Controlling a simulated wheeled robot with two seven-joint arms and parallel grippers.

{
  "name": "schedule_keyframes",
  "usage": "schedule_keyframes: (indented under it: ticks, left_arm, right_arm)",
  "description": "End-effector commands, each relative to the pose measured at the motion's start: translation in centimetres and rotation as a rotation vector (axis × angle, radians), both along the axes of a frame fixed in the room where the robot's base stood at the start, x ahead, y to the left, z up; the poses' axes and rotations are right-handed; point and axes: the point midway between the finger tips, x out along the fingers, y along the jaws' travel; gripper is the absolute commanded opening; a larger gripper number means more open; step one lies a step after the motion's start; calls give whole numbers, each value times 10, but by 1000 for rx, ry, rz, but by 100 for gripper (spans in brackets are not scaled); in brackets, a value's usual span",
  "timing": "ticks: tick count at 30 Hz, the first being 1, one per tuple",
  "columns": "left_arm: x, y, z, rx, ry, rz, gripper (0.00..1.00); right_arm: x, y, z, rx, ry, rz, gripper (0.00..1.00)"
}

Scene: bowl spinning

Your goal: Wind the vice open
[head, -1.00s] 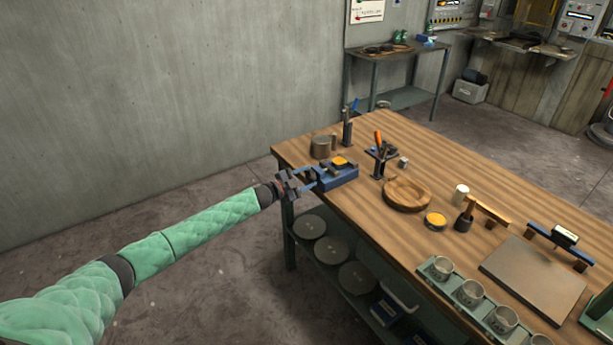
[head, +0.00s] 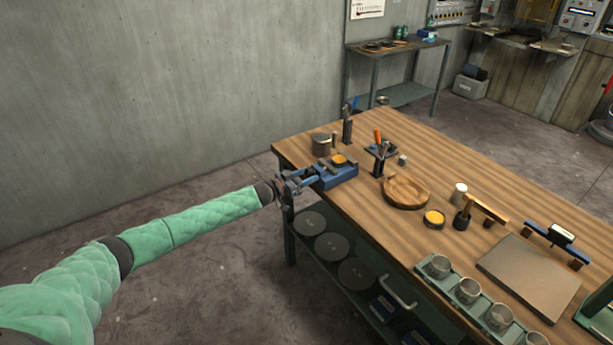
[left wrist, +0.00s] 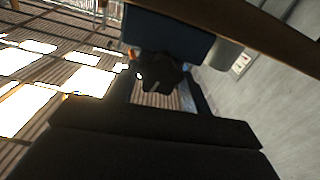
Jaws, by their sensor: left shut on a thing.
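The blue vice (head: 337,174) sits at the near left edge of the wooden workbench, with a yellow-orange piece (head: 339,160) on top of it. My left gripper (head: 292,184) is at the vice's handle end, just off the bench edge, and is shut on a part there, which looks like the vice handle. The handle is small and mostly hidden by the fingers. In the left wrist view a dark round part (left wrist: 158,72) lies between my fingers, below a blue block of the vice (left wrist: 168,36). My right gripper is not in view.
On the workbench (head: 330,205) stand a grey mug (head: 321,144), a tool holder (head: 379,156), a wooden bowl (head: 407,191), a yellow tin (head: 433,219), a mallet (head: 465,213) and a tray of metal cups (head: 468,290). Round discs (head: 333,246) lie on the lower shelf. Floor left of the bench is clear.

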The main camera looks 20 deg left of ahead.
Motion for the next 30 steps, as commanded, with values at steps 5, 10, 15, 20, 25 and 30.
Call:
schedule_keyframes:
  ticks: [5, 10, 15, 20, 25, 30]
  left_arm:
    - [0, 2, -2, -89, 73, 2, 26]
    - [-1, 2, -2, -148, 121, 2, 26]
    - [0, 2, -2, -183, 147, 2, 26]
    - [-1, 2, -2, -196, 157, 2, 26]
    - [-1, 1, -3, -198, 159, 2, 26]
    - [-1, 1, -3, -198, 158, 1, 26]
  right_arm:
    - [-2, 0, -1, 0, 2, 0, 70]
    - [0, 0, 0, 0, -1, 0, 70]
    - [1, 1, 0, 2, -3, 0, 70]
    - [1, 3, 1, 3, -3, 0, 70]
    - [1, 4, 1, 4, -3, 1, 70]
    - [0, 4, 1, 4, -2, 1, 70]
